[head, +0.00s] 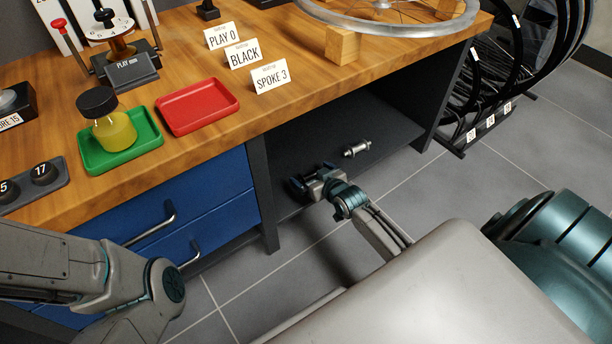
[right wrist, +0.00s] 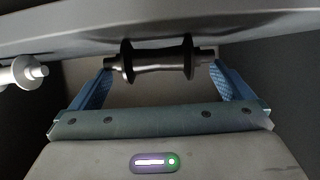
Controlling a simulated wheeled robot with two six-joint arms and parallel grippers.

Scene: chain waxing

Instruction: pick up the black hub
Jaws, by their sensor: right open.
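The black hub (right wrist: 157,62) lies crosswise in the right wrist view, between the tips of my right gripper (right wrist: 162,82). The fingers are open, with one near each end of the hub, and I cannot tell whether they touch it. In the head view my right gripper (head: 312,182) reaches into the dark lower shelf under the bench. There the black hub cannot be made out clearly against the gripper and shelf. My left gripper is out of the picture; only its arm shows at lower left.
A silver hub (head: 356,149) lies on the shelf (head: 385,125) beside my right gripper; it also shows at left in the right wrist view (right wrist: 20,74). The wooden bench top (head: 200,55) hangs above, and a dark side panel (head: 452,95) stands to the right.

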